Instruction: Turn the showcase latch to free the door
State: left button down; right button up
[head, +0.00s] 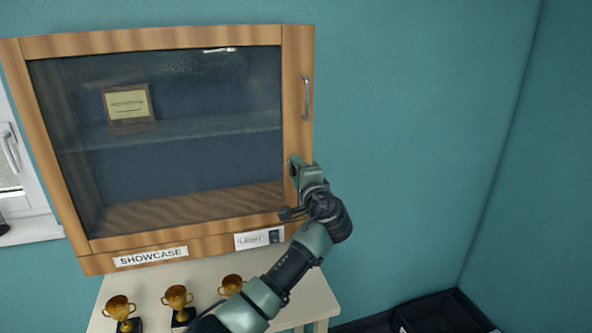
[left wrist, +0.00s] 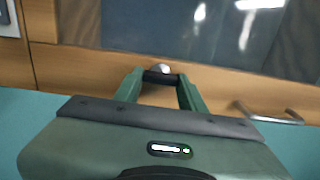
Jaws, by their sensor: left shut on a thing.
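The showcase (head: 150,40) is a wooden wall cabinet with a glass door, which looks closed. The latch (left wrist: 160,69) shows in the left wrist view as a small silver knob with a dark bar on the door's wooden frame. My left gripper (head: 294,166) is at the right frame of the door, below the door handle (head: 307,97). In the left wrist view its green fingers (left wrist: 160,84) are shut on the latch's dark bar. In the head view the gripper hides the latch. The handle also shows in the left wrist view (left wrist: 270,114). My right gripper is not in view.
Inside the showcase a plaque (head: 128,106) stands on a glass shelf. Below, gold trophies (head: 178,297) stand on a pale table (head: 318,300). A dark crate (head: 445,312) is on the floor at right.

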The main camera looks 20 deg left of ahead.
pick_arm(q)
jog(key=c, duration=0.8)
grip_release()
jog(key=shift+c, duration=0.2)
jog(key=shift+d, duration=0.1)
jog(key=b+v, duration=0.2)
jog(key=v, duration=0.5)
jog(key=shift+s+d+b, duration=0.2)
jog(key=shift+s+b, duration=0.1)
jog(key=shift+b, duration=0.1)
